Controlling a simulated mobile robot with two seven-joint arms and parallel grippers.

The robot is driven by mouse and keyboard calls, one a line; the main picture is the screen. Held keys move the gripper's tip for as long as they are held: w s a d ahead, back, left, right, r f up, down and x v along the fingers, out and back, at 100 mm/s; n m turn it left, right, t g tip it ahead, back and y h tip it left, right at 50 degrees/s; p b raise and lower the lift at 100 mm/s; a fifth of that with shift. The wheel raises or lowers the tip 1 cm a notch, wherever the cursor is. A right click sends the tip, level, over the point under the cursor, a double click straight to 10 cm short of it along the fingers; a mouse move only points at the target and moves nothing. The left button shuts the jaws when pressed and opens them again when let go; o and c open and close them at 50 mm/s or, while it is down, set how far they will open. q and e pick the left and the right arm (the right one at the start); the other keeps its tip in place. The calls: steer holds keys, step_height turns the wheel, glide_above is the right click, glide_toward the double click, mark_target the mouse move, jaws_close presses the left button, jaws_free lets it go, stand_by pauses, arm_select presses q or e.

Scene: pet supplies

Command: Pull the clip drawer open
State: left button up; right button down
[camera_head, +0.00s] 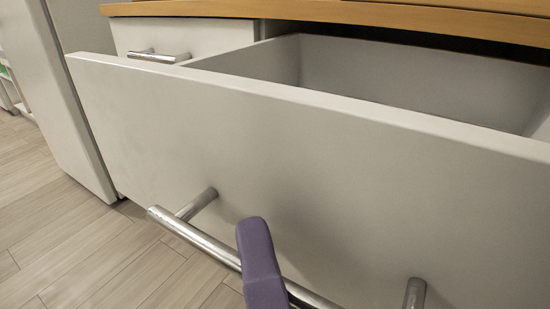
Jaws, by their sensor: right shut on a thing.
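The drawer (300,145) has a wide pale grey front panel and stands well out from the cabinet. Its inside (375,75) shows behind the panel, and the part I can see is empty. A chrome bar handle (195,238) is fixed to the front on two posts. My right gripper (260,262) is at the bottom of the view. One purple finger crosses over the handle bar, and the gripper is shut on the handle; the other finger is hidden. My left gripper is not in view.
A wooden countertop (330,14) runs above the drawer. A second drawer (215,38) with a chrome handle (158,56) is closed at the back left. A tall pale panel (60,95) stands at the left. The wood floor (80,240) at lower left is clear.

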stand_by(0.4)
steer(key=c, duration=0.9)
jaws_free()
steer(key=shift+s, duration=0.1)
steer(key=v, duration=1)
steer(key=shift+p, duration=0.3)
